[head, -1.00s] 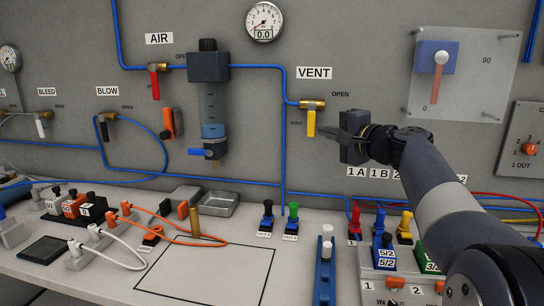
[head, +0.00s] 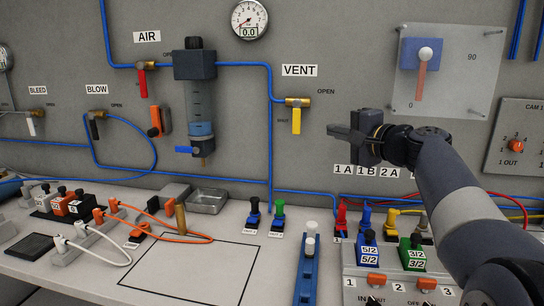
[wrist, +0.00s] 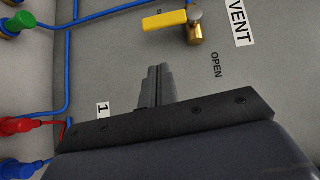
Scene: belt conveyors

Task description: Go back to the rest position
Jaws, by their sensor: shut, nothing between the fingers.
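My gripper (head: 342,131) is shut and empty. It is held in the air in front of the grey wall panel, just right of and a little below the yellow VENT lever (head: 296,120). A visible gap separates the fingers from the lever. In the wrist view, my gripper's fingers (wrist: 157,72) are together, and the yellow VENT lever (wrist: 164,21) is above them, clear of the fingertips. The lever hangs down from its brass valve in the head view. My arm reaches in from the lower right and hides part of the panel and bench there.
A red AIR lever (head: 141,83), a filter unit (head: 198,110) and a gauge (head: 249,19) are on the wall. Below my gripper stand red and blue plugs (head: 341,217) and a valve block (head: 370,252).

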